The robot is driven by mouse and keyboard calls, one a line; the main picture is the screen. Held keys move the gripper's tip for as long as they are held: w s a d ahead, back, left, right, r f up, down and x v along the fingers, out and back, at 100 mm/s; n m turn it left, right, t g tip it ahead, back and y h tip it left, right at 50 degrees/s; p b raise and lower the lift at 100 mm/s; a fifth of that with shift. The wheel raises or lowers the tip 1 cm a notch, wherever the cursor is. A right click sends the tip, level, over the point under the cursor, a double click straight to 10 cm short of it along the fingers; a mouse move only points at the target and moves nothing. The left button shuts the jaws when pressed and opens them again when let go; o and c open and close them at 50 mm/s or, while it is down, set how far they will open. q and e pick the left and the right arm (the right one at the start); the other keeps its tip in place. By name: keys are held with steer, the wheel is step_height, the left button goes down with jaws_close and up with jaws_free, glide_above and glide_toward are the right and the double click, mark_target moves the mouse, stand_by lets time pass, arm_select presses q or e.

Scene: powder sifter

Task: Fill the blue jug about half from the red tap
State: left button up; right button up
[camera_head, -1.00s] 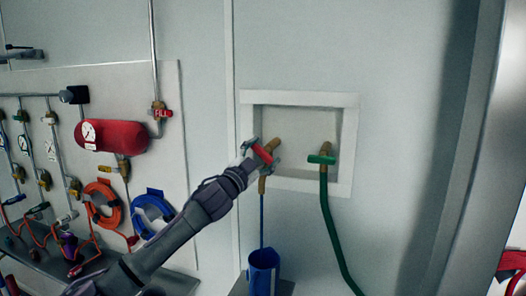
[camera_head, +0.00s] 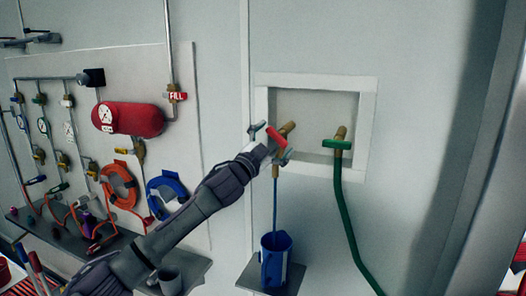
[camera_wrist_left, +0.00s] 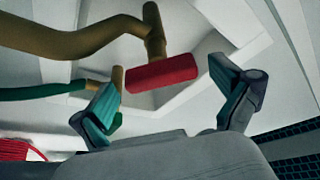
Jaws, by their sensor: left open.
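The red tap handle (camera_head: 276,137) sits on a brass tap in the white wall recess. A thin blue stream (camera_head: 274,208) runs from its spout down to the blue jug (camera_head: 267,268). The jug stands upright below the tap; its fill level cannot be made out. My left gripper (camera_head: 270,143) is open at the red handle, one finger on each side. In the left wrist view the red handle (camera_wrist_left: 162,73) lies between the spread fingers (camera_wrist_left: 163,98), with gaps visible. My right gripper is not in view.
A green-handled tap (camera_head: 336,144) with a green hose (camera_head: 345,220) is to the right in the same recess (camera_head: 368,130). A small dark shelf (camera_head: 293,281) bears the jug. On the left are a red tank (camera_head: 130,119), coiled orange and blue hoses and a bench.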

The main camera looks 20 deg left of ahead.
arm_select(q)
steer(key=v, duration=1.1)
stand_by(1.2)
